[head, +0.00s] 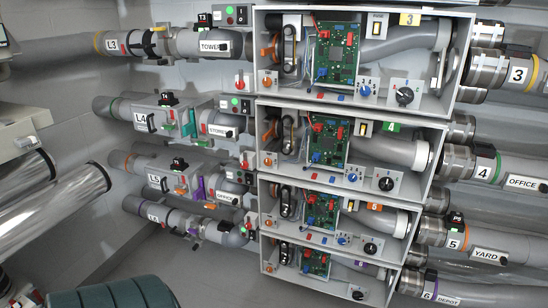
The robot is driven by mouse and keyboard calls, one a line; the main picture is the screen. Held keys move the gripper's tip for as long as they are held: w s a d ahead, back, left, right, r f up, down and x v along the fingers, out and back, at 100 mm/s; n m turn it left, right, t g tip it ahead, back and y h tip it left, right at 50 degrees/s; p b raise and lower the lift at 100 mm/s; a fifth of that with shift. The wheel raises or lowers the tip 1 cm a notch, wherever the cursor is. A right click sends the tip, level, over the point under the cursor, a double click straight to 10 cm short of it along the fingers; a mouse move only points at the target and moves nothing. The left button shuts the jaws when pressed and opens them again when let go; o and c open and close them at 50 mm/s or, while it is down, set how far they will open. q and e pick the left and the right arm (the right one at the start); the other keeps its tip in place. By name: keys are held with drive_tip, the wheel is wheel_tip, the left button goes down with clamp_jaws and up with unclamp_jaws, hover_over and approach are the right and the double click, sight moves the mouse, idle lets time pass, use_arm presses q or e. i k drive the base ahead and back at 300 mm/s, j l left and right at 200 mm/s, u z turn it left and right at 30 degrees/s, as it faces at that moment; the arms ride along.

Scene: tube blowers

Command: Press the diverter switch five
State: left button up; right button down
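An open grey box with an orange tag 5 (375,207) is the third down in the stack of wall units. It holds a green circuit board (322,212), a blue knob (343,239) and a black knob (371,249) on a light plate. A small light plate with a dark rocker (350,205) sits just left of the tag. Its lettering is too small to read, so I cannot tell which control is the diverter switch. A pipe marked 5 (453,242) leaves the box on the right, toward YARD. Neither of my grippers shows.
Similar boxes tagged 3 (410,19) and 4 (391,127) stand above, and another box (330,277) below. Pipes labelled L3 to L6 come in from the left. Shiny cylinders (45,225) are at far left, and a dark green rounded object (115,294) is at bottom left.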

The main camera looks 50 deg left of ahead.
sight(248, 179)
drive_tip(key=u, duration=1.85)
